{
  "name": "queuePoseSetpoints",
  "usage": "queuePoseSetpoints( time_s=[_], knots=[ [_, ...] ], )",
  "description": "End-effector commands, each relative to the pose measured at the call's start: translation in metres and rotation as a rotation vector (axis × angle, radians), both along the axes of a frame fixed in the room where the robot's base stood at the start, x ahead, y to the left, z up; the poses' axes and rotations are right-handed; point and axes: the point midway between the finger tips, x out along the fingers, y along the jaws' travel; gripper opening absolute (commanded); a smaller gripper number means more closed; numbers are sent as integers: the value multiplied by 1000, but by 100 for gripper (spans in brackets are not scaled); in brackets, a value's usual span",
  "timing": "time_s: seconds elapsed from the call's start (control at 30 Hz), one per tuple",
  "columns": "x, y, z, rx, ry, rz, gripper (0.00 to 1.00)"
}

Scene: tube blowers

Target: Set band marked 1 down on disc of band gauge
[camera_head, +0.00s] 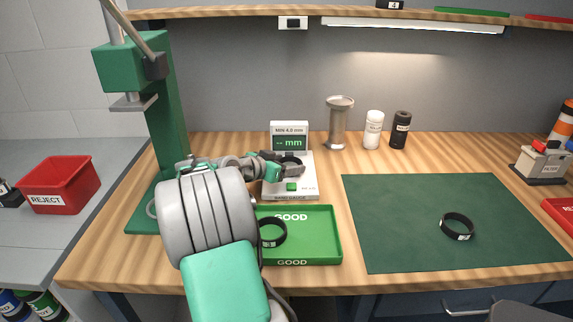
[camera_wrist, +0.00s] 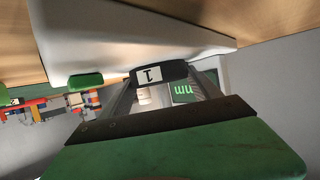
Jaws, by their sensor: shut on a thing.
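The band marked 1 (camera_wrist: 160,73) is black with a white label, and in the wrist view it sits between the fingertips of my gripper (camera_wrist: 163,84). In the head view the band (camera_head: 291,160) and my gripper (camera_head: 285,170) are over the white band gauge (camera_head: 308,188), close in front of its display (camera_head: 289,142), which reads "-- mm". The gauge body also fills the top of the wrist view (camera_wrist: 100,35), with its green button (camera_wrist: 86,80). The disc is hidden, and I cannot tell whether the band touches the gauge.
The green GOOD tray (camera_head: 325,248) stands in front of the gauge, with a black band (camera_head: 272,232) in it. Another band (camera_head: 457,227) lies on the dark green mat (camera_head: 390,205). A green press (camera_head: 165,120) stands left, and a red REJECT bin (camera_head: 60,185) is farther left.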

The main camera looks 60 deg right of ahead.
Motion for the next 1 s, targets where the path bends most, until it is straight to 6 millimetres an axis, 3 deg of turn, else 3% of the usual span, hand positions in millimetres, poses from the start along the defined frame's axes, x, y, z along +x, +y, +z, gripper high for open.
queuePoseSetpoints(
  time_s=[0.33, 0.63, 1.0],
  knots=[
    [0, 0, 0, 0, 0, 0, 98],
    [2, 4, 2, 0, -1, 2, 98],
    [17, 63, 26, 0, -1, 3, 98]
  ],
)
